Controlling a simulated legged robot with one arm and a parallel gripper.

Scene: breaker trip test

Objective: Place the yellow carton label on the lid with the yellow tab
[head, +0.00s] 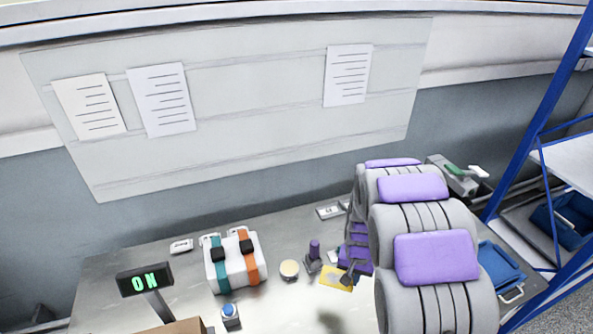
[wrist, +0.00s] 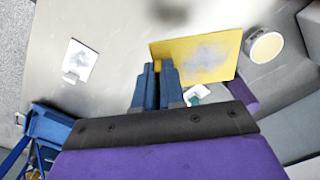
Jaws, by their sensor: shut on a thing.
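The yellow carton label (head: 335,281) is a flat yellow rectangle with a greyish patch. In the wrist view the label (wrist: 218,58) lies at the tips of my gripper (wrist: 157,72), whose blue fingers are close together on its left part. In the head view my gripper (head: 348,279) is at the label's right edge, over the metal bench and partly hidden by my purple-and-grey arm. My gripper is shut on the label. I cannot make out a lid with a yellow tab in either view.
A brown box edge (head: 182,326) shows at the bottom. A round pale disc (head: 289,269), a blue button (head: 230,314), a white block with straps (head: 236,264) and an "ON" display (head: 145,281) stand on the bench. A blue bin (head: 501,272) is right. A white card (wrist: 80,58) lies on the bench.

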